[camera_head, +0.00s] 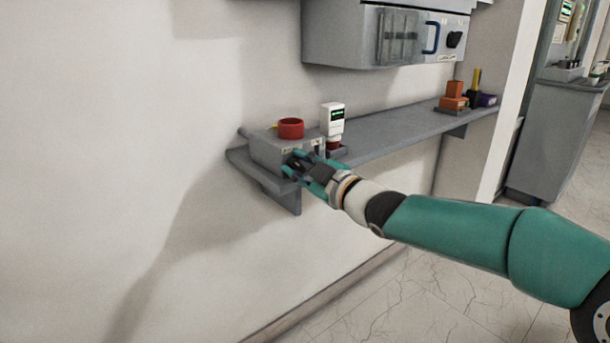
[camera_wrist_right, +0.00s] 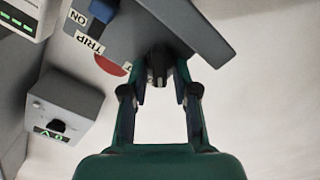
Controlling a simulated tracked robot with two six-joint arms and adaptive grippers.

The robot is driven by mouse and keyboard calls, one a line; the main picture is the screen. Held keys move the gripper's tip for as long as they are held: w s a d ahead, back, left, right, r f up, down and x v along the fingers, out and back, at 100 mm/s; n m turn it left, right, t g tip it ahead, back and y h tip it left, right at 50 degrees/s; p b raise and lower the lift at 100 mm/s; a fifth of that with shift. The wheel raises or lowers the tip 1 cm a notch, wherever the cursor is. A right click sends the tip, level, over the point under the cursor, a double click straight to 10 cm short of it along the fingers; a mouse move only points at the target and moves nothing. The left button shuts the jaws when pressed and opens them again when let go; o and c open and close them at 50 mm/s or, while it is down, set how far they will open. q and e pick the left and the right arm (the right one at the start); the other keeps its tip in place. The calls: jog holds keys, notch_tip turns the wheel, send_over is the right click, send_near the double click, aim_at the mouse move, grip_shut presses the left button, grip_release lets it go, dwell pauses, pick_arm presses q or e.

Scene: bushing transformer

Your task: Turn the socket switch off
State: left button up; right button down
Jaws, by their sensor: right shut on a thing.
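A grey box (camera_head: 268,153) stands on the left end of a wall shelf, with a red round part (camera_head: 291,128) on top. My right gripper (camera_head: 293,164) reaches it from the right and is at its front face, partly hiding it. In the right wrist view, the fingers of my right gripper (camera_wrist_right: 162,82) are closed around a small dark knob (camera_wrist_right: 158,64) on the grey box (camera_wrist_right: 155,25). "ON" and "TRIP" labels (camera_wrist_right: 88,43) show beside a blue part there. The knob's exact setting is hard to read. My left gripper is out of view.
A white device with a green screen (camera_head: 332,118) stands just right of the box. A small grey unit with a black knob (camera_wrist_right: 64,110) is close by in the wrist view. Orange blocks (camera_head: 454,96) sit farther along the shelf (camera_head: 400,130). A grey cabinet (camera_head: 345,35) hangs above.

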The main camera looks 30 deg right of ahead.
jog(key=n+b, duration=0.1)
jog(key=n, duration=0.1)
jog(key=n+b, duration=0.2)
jog(key=n, duration=0.1)
jog(key=shift+a+f+n, duration=0.15)
jog(key=shift+f+n, duration=0.15)
jog(key=shift+f, duration=0.1)
jog(key=shift+a+f+n+b, duration=0.15)
jog(key=shift+n+b, duration=0.95)
jog(key=shift+n, duration=1)
jog(key=shift+f, duration=0.1)
jog(key=c, duration=1.2)
grip_release()
jog(key=shift+o, duration=0.2)
jog(key=shift+s, duration=0.15)
